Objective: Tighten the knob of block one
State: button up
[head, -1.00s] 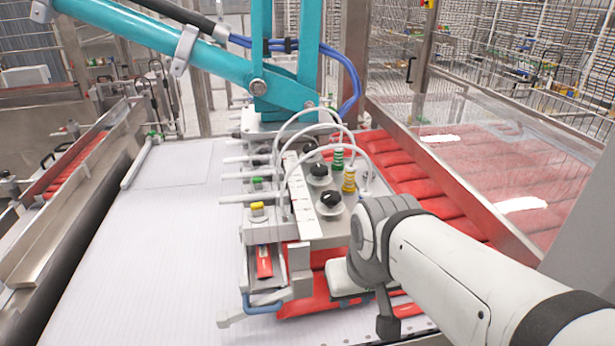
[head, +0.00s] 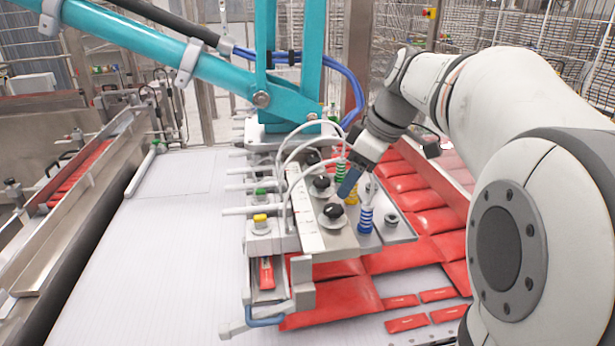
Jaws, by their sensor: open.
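The vacuum picker head carries a row of black knobs on its grey top plate (head: 345,240): a near knob (head: 333,212), a middle knob (head: 322,184) and a far knob (head: 312,158). I cannot tell which one belongs to block one. My gripper (head: 352,184) points down from the upper right, beside the near and middle knobs. It is open, and one blue finger shows; the other is hard to make out. The finger partly covers the yellow coil (head: 352,196). No knob is visibly between the fingers.
A blue coil (head: 365,220) and green coil (head: 341,170) stand close by. White hoses (head: 290,165) arch over the plate. The teal arm (head: 190,65) rises behind. Red packs (head: 415,220) lie right and below. The white belt (head: 160,240) at left is clear.

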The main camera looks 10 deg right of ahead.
aim_at(334, 207)
jog(key=p+x, duration=0.1)
jog(key=x, duration=0.6)
jog(key=shift+w+a+f, duration=0.1)
jog(key=shift+w+f, duration=0.1)
jog(key=shift+w, duration=0.05)
jog(key=shift+c, duration=0.3)
jog(key=c, duration=0.9)
